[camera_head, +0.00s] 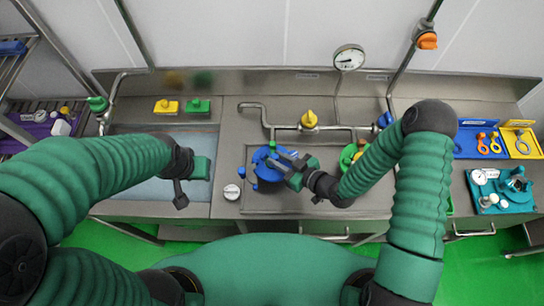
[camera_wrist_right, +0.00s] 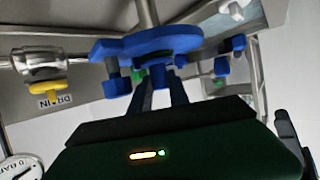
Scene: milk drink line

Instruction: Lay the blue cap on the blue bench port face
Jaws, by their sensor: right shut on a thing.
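My right gripper (camera_head: 284,163) is shut on the blue cap (camera_head: 264,175), a round piece with lugs, over the middle of the steel bench. The cap also shows close up in the right wrist view (camera_wrist_right: 165,44), at the tips of the gripper's fingers (camera_wrist_right: 161,97). A steel pipe shows just beyond it there. I cannot make out the blue port face apart from the cap, or whether the two touch. My left gripper (camera_head: 187,182) hangs over the sink on the left; its jaw opening is unclear.
A yellow valve handle (camera_head: 309,118) sits on the pipe behind the bench. A green round part (camera_head: 348,157) is partly hidden by my right arm. A small white gauge (camera_head: 232,191) is left of the cap. A teal tray (camera_head: 500,207) is far right.

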